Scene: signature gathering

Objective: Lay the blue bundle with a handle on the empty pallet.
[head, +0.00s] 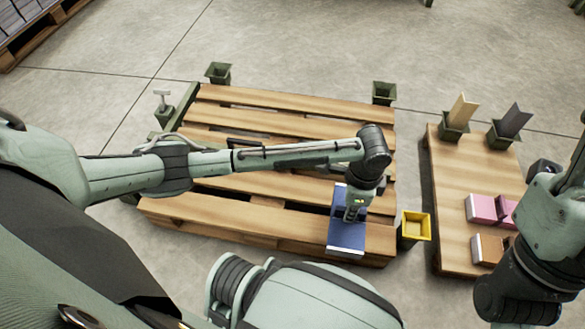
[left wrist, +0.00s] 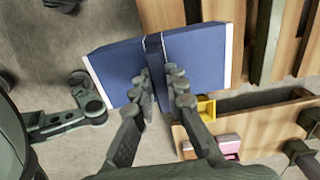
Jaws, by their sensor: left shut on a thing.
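The blue bundle (head: 347,236) has pale edges and a dark strap handle, which shows in the left wrist view on the blue bundle (left wrist: 205,55). My left gripper (head: 353,211) is shut on the handle, and its fingers (left wrist: 160,72) meet at the strap. In the head view the bundle overlaps the near right corner of the empty wooden pallet (head: 250,218). Part of it extends past the near edge. I cannot tell whether it touches the slats. My right arm comes in at the right, but its fingers do not show.
A yellow bin (head: 416,226) stands just right of the bundle. A smaller wooden pallet (head: 453,190) at the right carries pink bundles (head: 482,209) and a brown bundle (head: 488,249). Dark green corner sockets (head: 384,93) stand by the empty pallet.

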